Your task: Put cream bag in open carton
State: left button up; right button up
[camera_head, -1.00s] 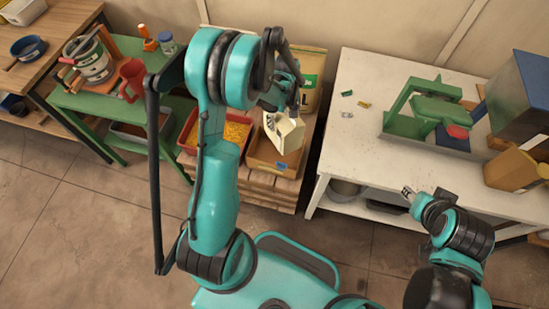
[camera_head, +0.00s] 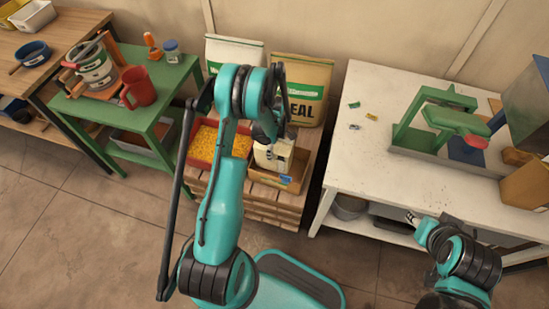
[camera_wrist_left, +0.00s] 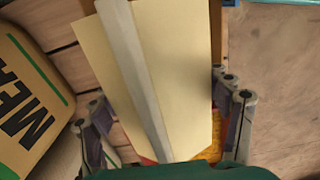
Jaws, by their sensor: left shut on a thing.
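The cream bag (camera_head: 268,157) is pale and hangs upright from my left gripper (camera_head: 268,138), which is shut on its top. In the left wrist view the bag (camera_wrist_left: 175,70) fills the middle, with the gripper's fingers (camera_wrist_left: 165,115) on both sides of it. The open carton (camera_head: 293,184) is brown with a small blue mark and stands on a wooden pallet. The bag overlaps the carton's left and back part in the head view; I cannot tell how deep its bottom is. My right gripper (camera_head: 412,217) is small, near the white table's front edge; its jaws are unclear.
A red crate of yellow grain (camera_head: 236,138) stands left of the carton. A meal sack (camera_head: 303,90) and a white sack (camera_head: 232,50) stand behind. The white table (camera_head: 365,165) with a green press (camera_head: 440,120) is right. A green table (camera_head: 150,112) is left.

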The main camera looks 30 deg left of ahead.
pick_arm(q)
notch_tip(320, 180, down, 6)
jog(key=shift+r+b, duration=0.1)
jog(key=shift+b, duration=0.85)
jog(key=shift+r, duration=0.1)
jog(key=o, duration=1.9)
